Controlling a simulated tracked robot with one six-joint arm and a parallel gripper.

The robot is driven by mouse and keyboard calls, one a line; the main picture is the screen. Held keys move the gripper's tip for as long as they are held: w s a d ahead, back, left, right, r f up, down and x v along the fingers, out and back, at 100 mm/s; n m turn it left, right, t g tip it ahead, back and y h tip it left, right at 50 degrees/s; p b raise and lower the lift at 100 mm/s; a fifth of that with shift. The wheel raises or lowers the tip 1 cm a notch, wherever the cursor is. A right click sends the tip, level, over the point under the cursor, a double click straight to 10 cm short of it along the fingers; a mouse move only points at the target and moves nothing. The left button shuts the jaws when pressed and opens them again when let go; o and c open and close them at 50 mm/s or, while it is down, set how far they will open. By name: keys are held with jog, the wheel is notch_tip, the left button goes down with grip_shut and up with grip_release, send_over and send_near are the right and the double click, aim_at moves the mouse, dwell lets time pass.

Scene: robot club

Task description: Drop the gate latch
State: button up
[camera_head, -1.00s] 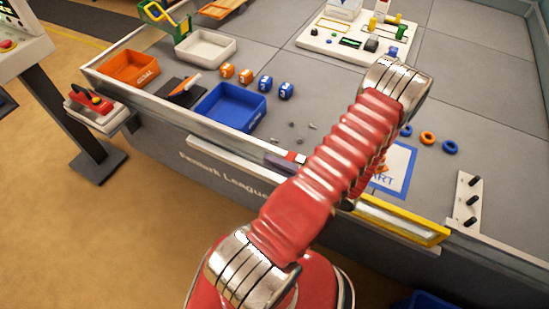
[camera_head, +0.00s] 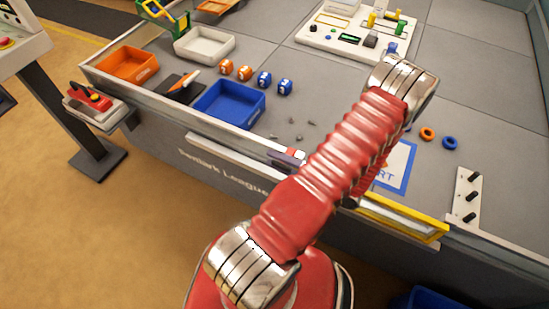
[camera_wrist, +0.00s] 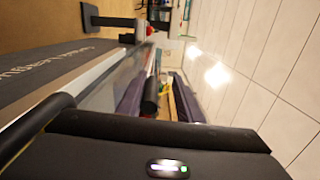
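A yellow-edged bar (camera_head: 402,216), which looks like the gate, lies along the front rim of the grey table at the right. My red ribbed arm crosses in front of its left end. I cannot clearly make out the latch in the head view, where the arm also hides my gripper. In the wrist view my gripper (camera_wrist: 158,98) has two dark purple fingers standing apart. A black rounded piece (camera_wrist: 150,90) shows between them, close to the left finger; I cannot tell whether it touches or is the latch.
A blue bin (camera_head: 231,103), orange bin (camera_head: 126,68) and white tray (camera_head: 204,44) stand at the left of the table. Small numbered cubes (camera_head: 264,79) sit behind the blue bin. A pegged white plate (camera_head: 467,200) is at the right. Rings (camera_head: 427,134) lie nearby.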

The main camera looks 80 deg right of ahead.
jog(key=v, duration=1.2)
jog(key=shift+s, duration=0.35)
jog(key=shift+w, duration=0.15)
jog(key=w+a+r+n+g+y, duration=0.4)
jog(key=w+r, duration=0.1)
jog(key=w, duration=0.4)
jog(key=w+a+r+n+g+y, duration=0.3)
jog(key=w+r+n+g+y, duration=0.15)
jog(key=w, duration=0.35)
jog(key=w+a+r+n+g+y, duration=0.3)
jog(key=w+a+r+g, duration=0.15)
jog(key=w, duration=0.45)
jog(key=w+a+r+n+h, duration=0.3)
jog(key=a+r, duration=0.5)
jog(key=a, duration=0.4)
jog(key=w+a+r+n+t+h, duration=0.1)
jog(key=w+a+r+n+h, duration=0.3)
jog(key=a+r, duration=0.5)
jog(key=w+a+n, duration=0.1)
jog(key=a+n, duration=0.1)
jog(key=a, duration=0.1)
jog(key=shift+w+r+n, duration=0.15)
jog(key=shift+r+n, duration=0.05)
jog(key=shift+n, duration=0.15)
jog(key=shift+d+h, duration=0.15)
jog(key=shift+h, duration=0.1)
